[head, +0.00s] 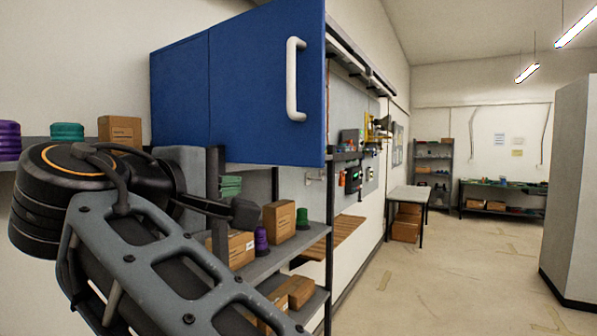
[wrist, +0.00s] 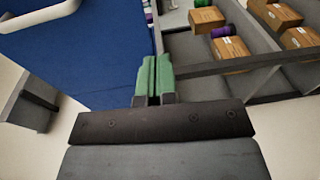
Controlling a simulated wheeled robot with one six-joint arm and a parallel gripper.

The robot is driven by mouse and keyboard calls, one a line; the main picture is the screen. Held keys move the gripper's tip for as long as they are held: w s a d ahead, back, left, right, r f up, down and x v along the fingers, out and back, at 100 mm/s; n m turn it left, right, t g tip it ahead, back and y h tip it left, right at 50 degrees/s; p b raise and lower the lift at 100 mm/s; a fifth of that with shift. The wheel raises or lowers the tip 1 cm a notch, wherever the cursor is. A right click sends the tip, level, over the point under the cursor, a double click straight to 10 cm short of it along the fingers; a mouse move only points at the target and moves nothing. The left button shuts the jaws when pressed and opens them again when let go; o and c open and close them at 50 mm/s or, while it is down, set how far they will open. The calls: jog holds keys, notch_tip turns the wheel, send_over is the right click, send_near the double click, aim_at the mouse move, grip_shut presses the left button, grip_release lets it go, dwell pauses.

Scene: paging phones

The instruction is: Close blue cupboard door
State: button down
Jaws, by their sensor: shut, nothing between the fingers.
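The blue cupboard door (head: 258,90) is high on the left in the head view, with a white bar handle (head: 292,80) near its right edge. It appears to stand out from the cupboard, joined at a seam to a blue panel (head: 180,90) on its left; the interior is hidden. In the wrist view a blue surface (wrist: 85,55) fills the upper left, with the white handle (wrist: 40,15) at the corner. My gripper (wrist: 153,62) is shut and empty, its green fingers close to the blue surface's right edge. I cannot tell whether they touch it.
Below the cupboard, a grey shelf rack (head: 285,250) holds cardboard boxes (head: 278,220) and purple and green items. Those boxes also show right of my fingers in the wrist view (wrist: 232,50). A white table (head: 408,194) stands farther back. The floor (head: 460,270) to the right is clear.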

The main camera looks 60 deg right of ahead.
jog(key=s+r+m+g+h, duration=0.1)
jog(key=s+r+m+g, duration=0.1)
jog(key=s+r, duration=0.1)
jog(key=p, duration=0.3)
send_near(306, 157)
jog(key=d, duration=0.5)
jog(key=shift+s+d, duration=0.15)
jog(key=shift+d, duration=0.05)
jog(key=shift+d+p, duration=0.3)
jog(key=shift+d, duration=0.75)
